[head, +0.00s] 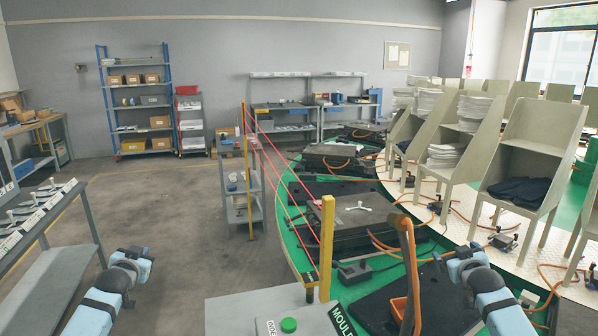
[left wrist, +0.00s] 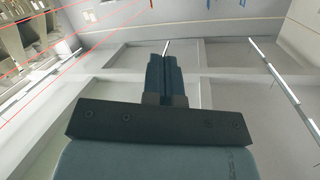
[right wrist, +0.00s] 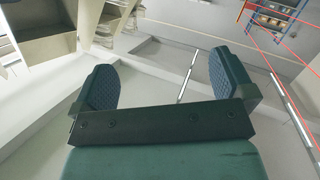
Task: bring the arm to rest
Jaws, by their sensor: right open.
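My left gripper (head: 142,253) is at the lower left of the head view, raised in front of the grey floor. In the left wrist view its two fingers (left wrist: 165,75) are together with nothing seen between them. My right gripper (head: 455,254) is at the lower right of the head view, in front of the carousel's green deck (head: 434,245). In the right wrist view its padded fingers (right wrist: 163,88) are wide apart and empty. Both wrist views look toward the ceiling and upper walls, so the grippers appear to point upward.
A grey control box with a green button (head: 289,325) stands between my arms, beside a yellow post (head: 326,245) with red beams. An orange-brown bar (head: 408,265) rises near my right arm. Beige racks (head: 530,165) stand right. A workbench (head: 40,230) is left. Open floor (head: 170,220) lies centre-left.

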